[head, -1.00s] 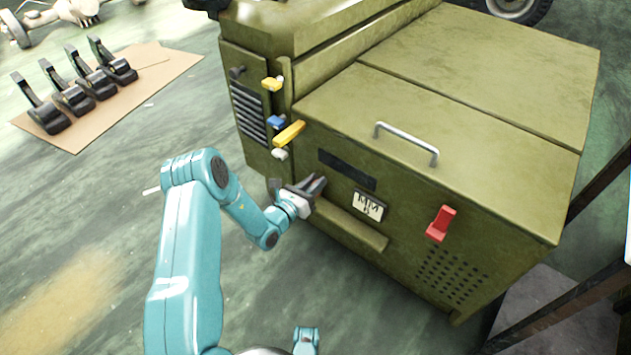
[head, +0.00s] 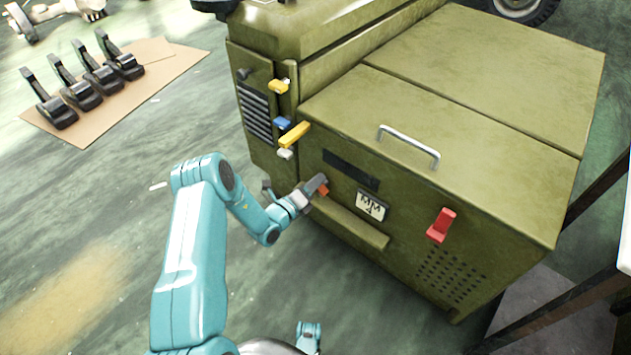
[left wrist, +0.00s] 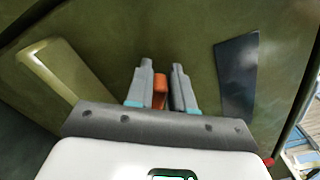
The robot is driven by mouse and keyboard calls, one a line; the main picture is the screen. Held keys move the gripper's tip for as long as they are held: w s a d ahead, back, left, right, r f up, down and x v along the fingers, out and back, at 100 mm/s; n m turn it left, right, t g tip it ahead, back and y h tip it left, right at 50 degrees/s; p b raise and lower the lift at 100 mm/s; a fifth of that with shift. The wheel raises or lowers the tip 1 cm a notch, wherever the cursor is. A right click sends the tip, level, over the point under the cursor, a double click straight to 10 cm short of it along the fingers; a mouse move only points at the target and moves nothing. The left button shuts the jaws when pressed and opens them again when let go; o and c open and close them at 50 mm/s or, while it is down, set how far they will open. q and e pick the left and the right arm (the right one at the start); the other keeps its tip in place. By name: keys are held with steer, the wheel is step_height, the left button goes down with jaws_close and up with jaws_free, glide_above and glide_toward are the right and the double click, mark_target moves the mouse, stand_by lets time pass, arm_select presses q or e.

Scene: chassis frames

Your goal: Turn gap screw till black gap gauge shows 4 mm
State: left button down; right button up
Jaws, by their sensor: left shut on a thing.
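My left gripper (head: 317,185) is at the front face of the olive-green machine (head: 440,190), left of the white dial. It is shut on a small orange piece (head: 323,190), likely the gap screw. In the left wrist view the orange piece (left wrist: 159,90) sits between the two grey fingers (left wrist: 161,70). A black strip (head: 350,169), perhaps the gap gauge, is on the front face above the gripper. A dark plate (left wrist: 237,75) shows right of the fingers in the wrist view. No gauge reading is legible. My right gripper does not show.
A white dial (head: 371,206), a red switch (head: 441,225) and a ledge (head: 345,222) are on the machine's front. Yellow (head: 294,135) and blue (head: 282,124) levers stick out at its left corner. Black pedals stand on cardboard (head: 160,80) at the left.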

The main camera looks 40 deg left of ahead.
arm_select(q)
steer(key=shift+f+n, duration=0.15)
steer(key=shift+n, duration=0.25)
steer(key=c, duration=1.1)
jaws_free()
steer(key=s+p, duration=0.1)
steer(key=s, duration=0.4)
steer(key=s+p, duration=0.2)
steer(key=s, duration=0.4)
steer(key=s+a+p, duration=0.1)
steer(key=s+p, duration=0.1)
steer(key=s, duration=0.3)
steer(key=shift+s+a, duration=0.1)
steer(key=shift+s, duration=0.1)
